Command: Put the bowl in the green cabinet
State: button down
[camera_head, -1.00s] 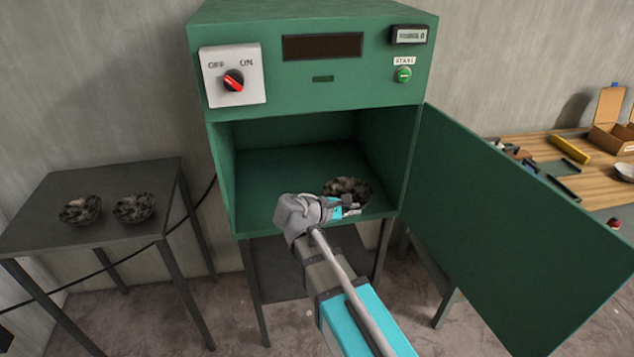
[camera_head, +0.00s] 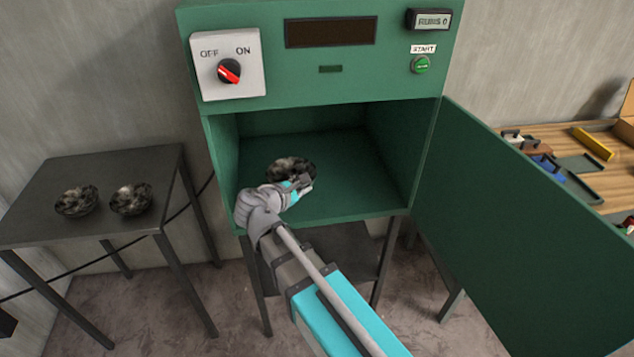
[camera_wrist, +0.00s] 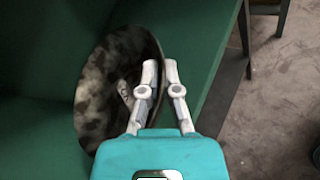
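The dark mottled bowl (camera_head: 288,165) is inside the open green cabinet (camera_head: 320,216), above the left-middle part of its floor. My gripper (camera_head: 305,184) reaches in through the front opening at the bowl's near right side. In the wrist view, the bowl (camera_wrist: 100,85) lies left of the fingers, and my gripper (camera_wrist: 161,68) is closed on its rim, one finger inside and one outside. I cannot tell whether the bowl touches the cabinet floor.
The cabinet door (camera_head: 520,230) stands wide open to the right. Two similar bowls (camera_head: 76,201) (camera_head: 131,199) sit on a dark table (camera_head: 50,235) at left. A wooden table (camera_head: 560,140) with small items is behind the door. The cabinet floor's right side is clear.

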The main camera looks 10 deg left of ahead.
jog(key=w+a+f+b+x, duration=0.1)
jog(key=b+x, duration=0.3)
jog(key=x, duration=0.5)
jog(key=b, duration=0.5)
send_over(327, 198)
jog(key=f, duration=0.5)
jog(key=shift+s+a, duration=0.1)
jog(key=shift+s, duration=0.25)
jog(key=shift+r, duration=0.1)
jog(key=shift+w+f+b, duration=0.4)
jog(key=shift+f+b, duration=0.4)
jog(key=shift+f, duration=0.05)
jog(key=shift+f+b, duration=1.2)
jog(key=c, duration=0.8)
grip_release()
jog(key=shift+f, duration=0.1)
